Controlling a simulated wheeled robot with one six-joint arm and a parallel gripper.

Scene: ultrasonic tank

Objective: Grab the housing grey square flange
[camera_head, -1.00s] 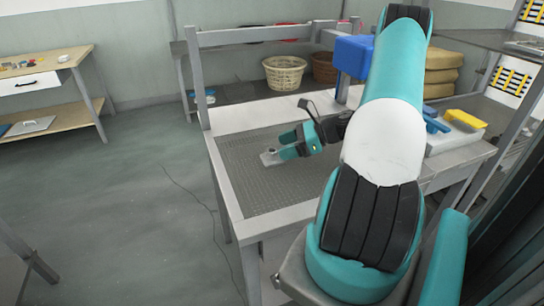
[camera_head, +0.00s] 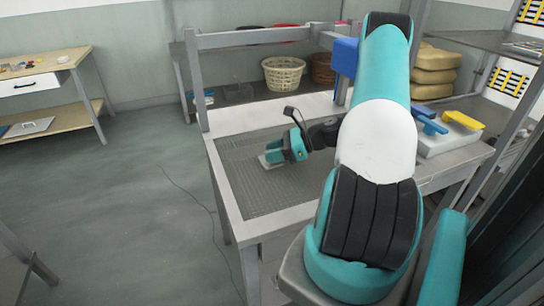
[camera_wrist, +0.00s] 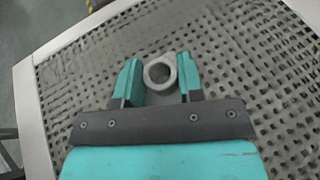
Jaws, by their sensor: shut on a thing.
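The grey square flange housing (camera_wrist: 173,68), with a round raised ring and a flat base, sits on the perforated grey mesh in the wrist view. My gripper (camera_wrist: 159,80) has its two teal fingers on either side of the ring, shut on it. In the head view my gripper (camera_head: 277,152) is low over the mesh, and a small grey part of the housing (camera_head: 268,162) shows at its fingertips. The fingers hide most of the housing there.
The mesh (camera_head: 252,190) is set in a pale-framed bench (camera_head: 262,226) and is otherwise bare. A white tray (camera_head: 450,138) with blue and yellow brushes stands at its right. A wicker basket (camera_head: 283,75) stands behind. A wooden table (camera_head: 55,75) is far left.

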